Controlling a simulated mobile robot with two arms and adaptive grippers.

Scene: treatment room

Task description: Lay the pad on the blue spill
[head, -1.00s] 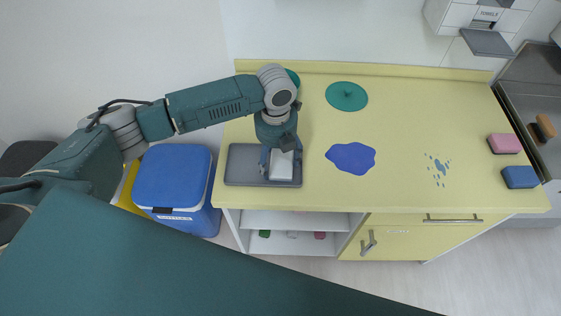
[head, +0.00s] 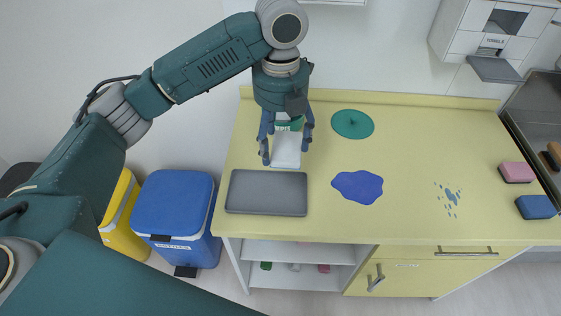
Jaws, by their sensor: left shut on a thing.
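The white pad (head: 286,151) is held between the fingers of my left gripper (head: 286,158), which is shut on it and raised above the counter. In the head view the pad appears just beyond the grey tray (head: 266,210), which is empty. The blue spill (head: 358,187) is a flat dark-blue patch on the yellow counter, to the right of the tray and of the gripper. Nothing covers the spill. My right gripper is not in view.
A green round patch (head: 352,124) lies behind the spill, and light blue drops (head: 449,198) to its right. A pink sponge (head: 517,172) and a blue sponge (head: 536,207) sit at the counter's right end. The counter (head: 405,155) between is clear.

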